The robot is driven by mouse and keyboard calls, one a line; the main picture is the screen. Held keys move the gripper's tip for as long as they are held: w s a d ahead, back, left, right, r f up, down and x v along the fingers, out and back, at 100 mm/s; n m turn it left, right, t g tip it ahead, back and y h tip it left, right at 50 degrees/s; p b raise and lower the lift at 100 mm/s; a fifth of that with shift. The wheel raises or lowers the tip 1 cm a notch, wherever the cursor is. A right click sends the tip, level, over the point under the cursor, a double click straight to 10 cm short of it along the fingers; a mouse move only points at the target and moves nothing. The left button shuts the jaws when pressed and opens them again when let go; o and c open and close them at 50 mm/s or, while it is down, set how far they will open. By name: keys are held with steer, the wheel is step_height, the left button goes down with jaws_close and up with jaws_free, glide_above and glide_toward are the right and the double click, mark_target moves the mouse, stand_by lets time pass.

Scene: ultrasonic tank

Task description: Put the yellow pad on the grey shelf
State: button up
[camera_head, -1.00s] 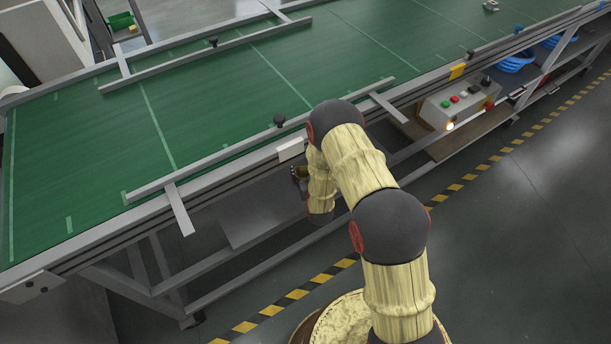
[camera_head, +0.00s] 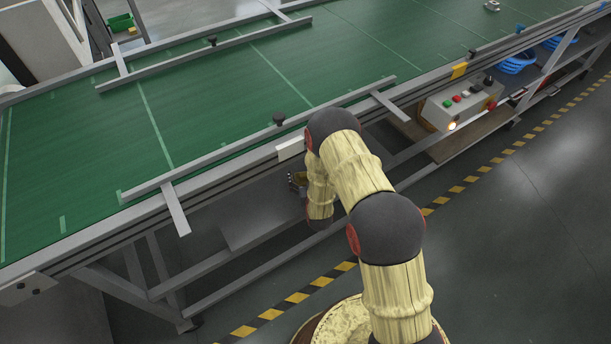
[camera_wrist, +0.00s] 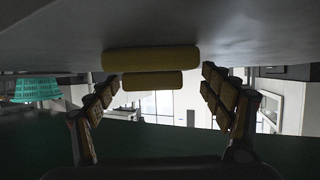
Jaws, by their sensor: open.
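The grey shelf (camera_head: 265,215) is the flat panel under the green conveyor in the head view. My gripper (camera_head: 297,181) is at its right part, below the conveyor's edge, mostly hidden by my arm. In the wrist view my gripper (camera_wrist: 160,106) is open, with one finger on each side. A yellow pad (camera_wrist: 150,58) shows as a bar against a grey surface at the top, centred between the fingers in the picture. A second, shorter yellow bar (camera_wrist: 152,81) shows just below it; I cannot tell whether it is part of the same pad. No finger visibly touches either bar.
The green conveyor (camera_head: 215,100) and its metal rails stand over the shelf. A control box (camera_head: 460,101) with coloured buttons is at right. Blue coiled things (camera_head: 516,62) lie beyond it. The floor in front has a yellow-black stripe. A teal basket (camera_wrist: 36,88) shows at left.

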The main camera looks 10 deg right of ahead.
steer(key=shift+r, duration=0.15)
steer(key=shift+s+r+p, duration=0.15)
steer(key=shift+s+p, duration=0.15)
steer(key=p+v, duration=0.3)
steer(key=v, duration=0.8)
steer(key=shift+s+r, duration=0.1)
steer(key=shift+s, duration=0.05)
